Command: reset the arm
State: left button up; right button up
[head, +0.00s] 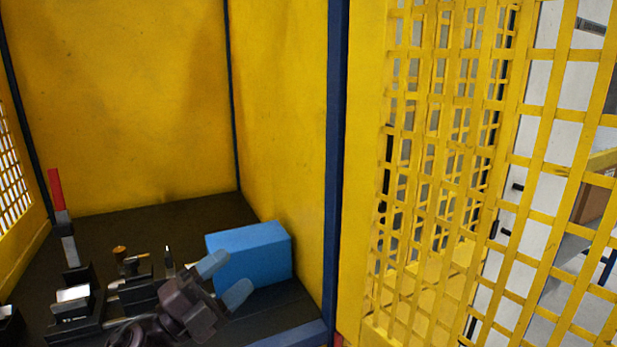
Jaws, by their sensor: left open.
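My left gripper (226,279) is at the bottom of the head view, left of centre. Its two light blue fingers are spread apart with nothing seen between them. They point up and to the right, in front of a blue box (262,254). The fingers overlap the box's lower left part in the picture; I cannot tell whether they touch it. My right gripper is not in view.
The box stands on a dark work surface (150,215) inside yellow walls. Black fixtures (78,318) stand left of the gripper, one upright piece with a red top (55,190). A small orange-brown piece (120,252) is nearby. Yellow mesh (455,190) fills the right.

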pick_arm(q)
jog(key=s+a+f+n+t+y, duration=0.1)
jog(key=s+a+f+n+y, duration=0.2)
jog(key=a+f+n+y, duration=0.6)
jog(key=s+a+f+n+y, duration=0.4)
jog(key=a+f+n+y, duration=0.15)
jog(key=n+y, duration=0.6)
jog(key=s+f+n+g+h, duration=0.1)
jog(key=s+f+n+g, duration=0.2)
jog(key=s+f+g, duration=0.5)
jog(key=s+f+n+g+h, duration=0.15)
jog(key=s+f+g, duration=0.25)
jog(key=s, duration=0.8)
jog(key=w+f+t, duration=0.7)
jog(key=f+t, duration=0.1)
jog(key=f, duration=0.2)
jog(key=shift+a+f, duration=0.3)
jog(key=shift+f, duration=0.05)
